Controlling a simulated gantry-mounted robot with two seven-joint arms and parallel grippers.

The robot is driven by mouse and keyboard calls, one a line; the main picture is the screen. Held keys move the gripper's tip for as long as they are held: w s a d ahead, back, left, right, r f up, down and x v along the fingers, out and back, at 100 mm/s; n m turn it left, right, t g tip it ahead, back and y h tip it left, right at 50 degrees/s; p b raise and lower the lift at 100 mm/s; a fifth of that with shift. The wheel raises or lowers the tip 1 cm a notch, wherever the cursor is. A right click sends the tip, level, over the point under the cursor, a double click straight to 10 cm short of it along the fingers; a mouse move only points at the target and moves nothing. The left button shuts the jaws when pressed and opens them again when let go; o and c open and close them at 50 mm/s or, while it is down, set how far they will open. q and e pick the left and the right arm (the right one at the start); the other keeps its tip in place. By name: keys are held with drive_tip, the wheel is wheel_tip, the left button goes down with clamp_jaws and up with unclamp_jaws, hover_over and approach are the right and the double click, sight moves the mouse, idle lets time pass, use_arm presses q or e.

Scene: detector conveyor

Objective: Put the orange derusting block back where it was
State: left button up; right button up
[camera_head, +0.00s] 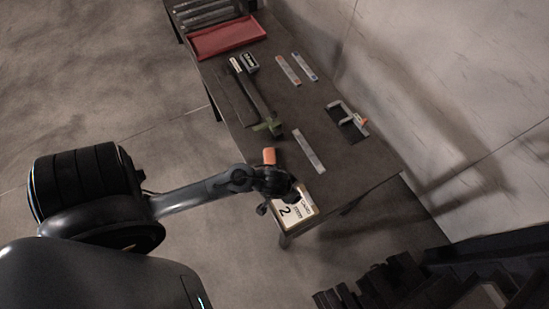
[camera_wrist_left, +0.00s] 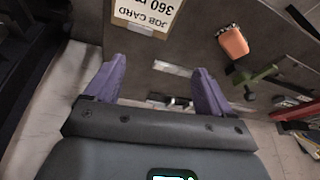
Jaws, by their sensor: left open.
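The orange derusting block (camera_head: 269,156) lies on the dark workbench (camera_head: 345,165) near its left edge, just beyond my left gripper (camera_head: 278,188). It also shows in the left wrist view, where the orange block (camera_wrist_left: 233,42) is at upper right, outside the jaws. My left gripper (camera_wrist_left: 159,66) has its two purple fingers wide apart with nothing held between them. It is over the near end of the bench, beside the job card (camera_head: 303,209). My right gripper is not in view.
A pale strip (camera_head: 308,150) lies right of the block. A long dark tool (camera_head: 252,95) and a green piece (camera_head: 268,126) lie beyond it.

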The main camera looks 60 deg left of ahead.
use_arm(q)
drive_tip(key=s+d+r+m+h, duration=0.1)
drive_tip(key=s+d+r+m, duration=0.2)
drive_tip(key=s+r, duration=0.4)
drive_tip(key=shift+s+d+r+m, duration=0.15)
drive_tip(key=shift+d+r+m, duration=0.15)
drive_tip(key=shift+r, duration=0.05)
wheel_tip(320, 180, up, 9)
drive_tip(key=p, duration=0.8)
drive_tip(key=shift+f, duration=0.2)
drive_tip(key=shift+f, duration=0.15)
